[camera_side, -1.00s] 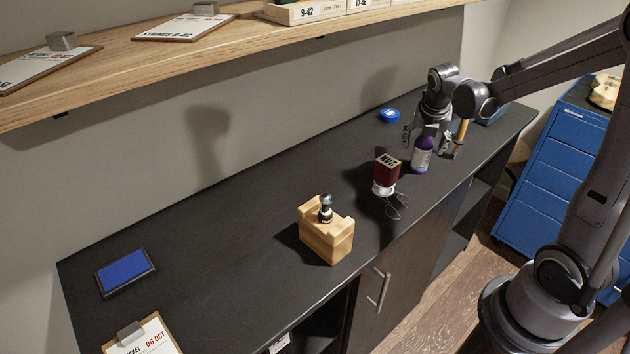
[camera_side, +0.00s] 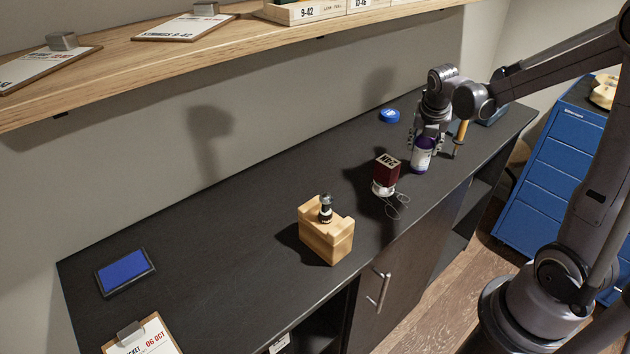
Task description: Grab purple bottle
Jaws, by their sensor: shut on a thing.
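The purple bottle (camera_side: 422,158) stands upright on the dark bench toward its right end, with a pale label on its front. My gripper (camera_side: 426,143) points down over it from above. Its fingers are closed around the bottle's upper part, one on each side. The bottle's top is hidden by the gripper. The bottle's base appears to rest on the bench.
A dark red box on a white base with thin wire (camera_side: 386,172) stands just left of the bottle. A yellow-handled tool (camera_side: 460,136) is close on the right. A blue round tin (camera_side: 389,116) lies behind. A wooden block (camera_side: 327,240) sits further left.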

